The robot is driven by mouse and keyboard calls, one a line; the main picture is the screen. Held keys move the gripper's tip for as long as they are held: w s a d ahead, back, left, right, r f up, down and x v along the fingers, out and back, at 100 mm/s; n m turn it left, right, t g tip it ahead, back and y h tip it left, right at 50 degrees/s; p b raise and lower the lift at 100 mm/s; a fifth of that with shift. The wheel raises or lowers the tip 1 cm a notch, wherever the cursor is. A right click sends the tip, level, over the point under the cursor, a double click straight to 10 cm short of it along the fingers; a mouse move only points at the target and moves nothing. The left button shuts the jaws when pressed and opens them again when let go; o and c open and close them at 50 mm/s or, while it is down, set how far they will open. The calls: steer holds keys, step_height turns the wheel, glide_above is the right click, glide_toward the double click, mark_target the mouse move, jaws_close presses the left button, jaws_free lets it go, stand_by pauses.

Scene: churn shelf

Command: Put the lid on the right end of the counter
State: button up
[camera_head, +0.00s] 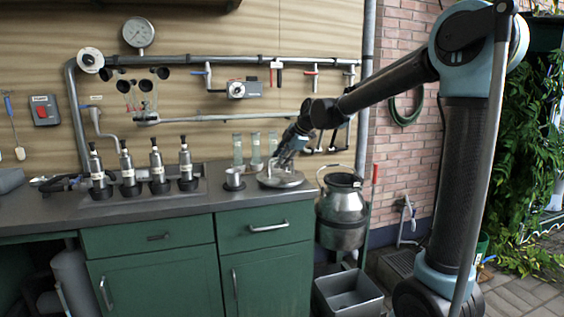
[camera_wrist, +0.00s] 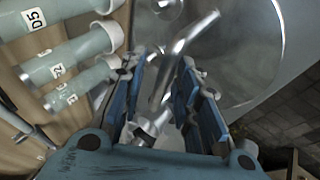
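The lid (camera_head: 290,181) is a round, shiny metal disc at the right end of the counter (camera_head: 105,208), beside the milk can. It seems to lie flat on the top. In the wrist view the lid (camera_wrist: 245,60) fills the upper right, with its bent metal handle (camera_wrist: 195,38) running down toward my fingers. My gripper (camera_head: 284,162) points down at the lid from above. In the wrist view my gripper (camera_wrist: 166,80) has its blue-padded fingers apart, on either side of the handle, with some gap showing. Exact contact with the handle is hard to see.
Several labelled pale tubes (camera_wrist: 60,58) stand close behind the lid. A metal cup (camera_head: 234,179) stands left of it, and several milking clusters (camera_head: 157,170) farther left. The open milk can (camera_head: 341,205) and a grey bin (camera_head: 348,292) are off the counter's right edge.

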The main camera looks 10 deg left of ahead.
steer(key=v, duration=1.2)
steer(key=s+d+f+m+h, duration=0.1)
steer(key=s+d+f+m, duration=0.2)
steer(key=d, duration=0.4)
steer(key=s+d+f+m+h, duration=0.1)
steer(key=s+d+f+m, duration=0.25)
steer(key=d, duration=0.35)
steer(key=s+d+f+m+h, duration=0.4)
steer(key=s+d+f+m, duration=1.4)
steer(key=s+d+f, duration=0.4)
steer(key=d, duration=0.3)
steer(key=shift+f+m+g+h, duration=0.3)
steer(key=shift+f+m+h, duration=0.05)
steer(key=shift+h, duration=0.05)
steer(key=shift+w+f, duration=0.2)
steer(key=shift+w, duration=0.25)
